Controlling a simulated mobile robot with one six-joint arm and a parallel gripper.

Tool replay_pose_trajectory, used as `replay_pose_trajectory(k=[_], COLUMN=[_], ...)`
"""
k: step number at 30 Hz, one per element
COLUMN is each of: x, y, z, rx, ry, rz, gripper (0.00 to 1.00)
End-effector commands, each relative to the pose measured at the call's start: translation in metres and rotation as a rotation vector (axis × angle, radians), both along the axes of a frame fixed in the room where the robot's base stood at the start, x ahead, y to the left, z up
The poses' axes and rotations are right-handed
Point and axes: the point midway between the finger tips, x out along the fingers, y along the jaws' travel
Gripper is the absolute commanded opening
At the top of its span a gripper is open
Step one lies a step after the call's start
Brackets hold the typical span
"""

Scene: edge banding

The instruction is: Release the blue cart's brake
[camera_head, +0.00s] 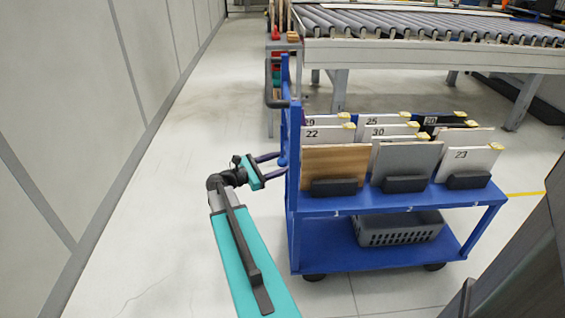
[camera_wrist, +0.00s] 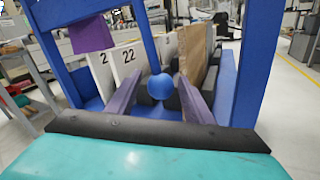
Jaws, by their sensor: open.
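The blue cart (camera_head: 370,262) stands right of my arm, loaded with numbered panels. My gripper (camera_head: 281,164) reaches toward the cart's left end post. In the wrist view its two dark purple fingers (camera_wrist: 159,97) are apart. A round blue knob (camera_wrist: 160,86) shows between them, near the fingertips; I cannot tell if either finger touches it. It looks like the brake's knob, at the left end of the cart. The cart's blue frame (camera_wrist: 258,60) rises on both sides.
A roller conveyor (camera_head: 430,25) stands behind the cart. A grey basket (camera_head: 400,232) sits on the lower shelf. A black handle (camera_head: 270,85) sticks out from the cart's left end. A wall (camera_head: 60,120) runs along the left, with clear floor before it.

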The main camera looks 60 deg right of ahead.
Motion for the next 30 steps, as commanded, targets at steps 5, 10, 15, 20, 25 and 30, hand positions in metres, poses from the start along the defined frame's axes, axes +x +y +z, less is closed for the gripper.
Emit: replay_pose_trajectory(k=[5,10,15,20,25,30], x=[0.0,0.0,0.001,0.0,-0.003,-0.006], y=[0.0,0.0,0.001,0.002,0.007,0.013], z=[0.0,0.0,0.0,0.002,0.006,0.007], rx=[0.0,0.0,0.0,0.009,0.039,0.076], ry=[0.0,0.0,0.0,0.007,0.028,0.055], rz=[0.0,0.0,0.001,0.001,0.001,0.004], gripper=[0.34,0.05,0.0,0.0,0.0,0.0])
